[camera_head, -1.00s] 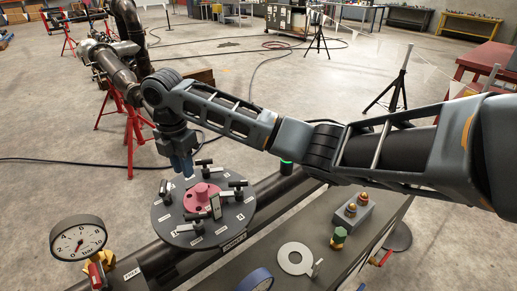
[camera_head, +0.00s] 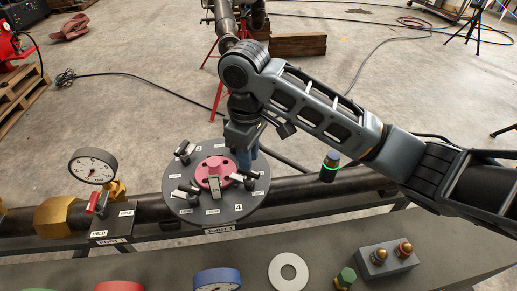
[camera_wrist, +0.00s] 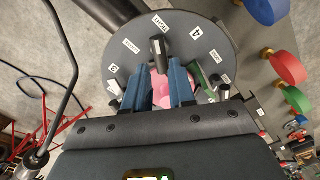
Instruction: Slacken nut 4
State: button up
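A dark round flange (camera_head: 203,213) carries a pink hub (camera_head: 215,170) in its middle and several T-handled nuts around it. One nut (camera_head: 184,152) is at the back left, one (camera_head: 186,192) at the front left, one (camera_head: 214,188) at the front. A label 4 (camera_head: 238,206) is at the front right, near the right nut (camera_head: 244,179). My gripper (camera_head: 247,160) points down over the flange's back right edge. In the wrist view its blue fingers (camera_wrist: 161,70) are apart, with a T-handled nut (camera_wrist: 158,47) just beyond the tips. I cannot tell if they touch.
A gauge (camera_head: 93,166) with a red-handled valve stands left of the flange. A green-lit cylinder (camera_head: 330,166) is on the pipe at right.

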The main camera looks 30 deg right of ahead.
aim_at(249, 173)
notch_tip(249, 173, down, 7)
jog(key=b, duration=0.4)
jog(key=shift+d+f+n+b, duration=0.15)
jog(key=shift+n+b, duration=0.15)
jog(key=shift+b, duration=0.3)
jog(key=n+b, duration=1.1)
jog(key=n, duration=0.1)
jog(key=shift+b, duration=0.4)
jog(key=shift+r+n, duration=0.4)
jog(key=shift+n, duration=0.3)
jog(key=shift+a+n+p, duration=0.2)
jog(key=shift+n+p, duration=0.15)
jog(key=shift+n, duration=0.15)
jog(key=n, duration=0.7)
jog(key=shift+r+p, duration=0.25)
jog(key=shift+p, duration=0.4)
jog(key=shift+m+p, duration=0.85)
jog(key=shift+m, duration=0.25)
notch_tip(249, 173, up, 6)
jog(key=p, duration=0.5)
jog(key=shift+r, duration=0.25)
